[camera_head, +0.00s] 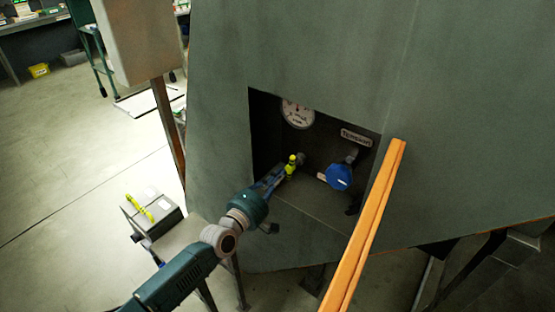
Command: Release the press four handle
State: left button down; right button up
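A small yellow-green handle (291,165) stands upright in a dark recess in the big grey-green machine panel (300,55). My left gripper (284,172) reaches into the recess from the lower left, with its blue fingers at the handle. The fingertips and handle overlap in this view. I cannot tell whether the fingers are closed on it or just beside it. The handle's shaft toward the wall is partly hidden. My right gripper is not in view.
A blue knob (339,177) sits right of the handle under a label plate (356,137). A round gauge (297,114) is above. An orange bar (368,225) slants in front of the recess's right side. A grey box with a yellow-green handle (140,207) stands at lower left.

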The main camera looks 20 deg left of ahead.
pick_arm(q)
jog(key=shift+s, duration=0.1)
jog(key=v, duration=1.2)
jog(key=s+a+f+m+g+y, duration=0.1)
jog(key=s+f+m+g, duration=0.2)
jog(key=f, duration=0.8)
jog(key=s+a+f+m+g+y, duration=0.15)
jog(key=s+f, duration=0.35)
jog(key=f, duration=0.6)
jog(key=s+a+f+m+g+y, duration=0.1)
jog(key=s+a+f+m+g, duration=0.2)
jog(key=f, duration=0.8)
jog(key=s+d+f+m+g, duration=0.2)
jog(key=s+f+m+g, duration=0.2)
jog(key=s+f, duration=1)
jog(key=s+d+f+m+g, duration=0.1)
jog(key=s+f+m+g, duration=0.1)
jog(key=s, duration=0.9)
jog(key=s+d+f+m+g+y, duration=0.1)
jog(key=s+f+m+g, duration=0.2)
jog(key=s, duration=0.9)
notch_tip(320, 180, down, 2)
jog(key=shift+s+d+f+m, duration=0.2)
jog(key=shift+s+d+m, duration=0.1)
jog(key=shift+m, duration=0.45)
jog(key=shift+w+y, duration=0.1)
jog(key=shift+y, duration=0.15)
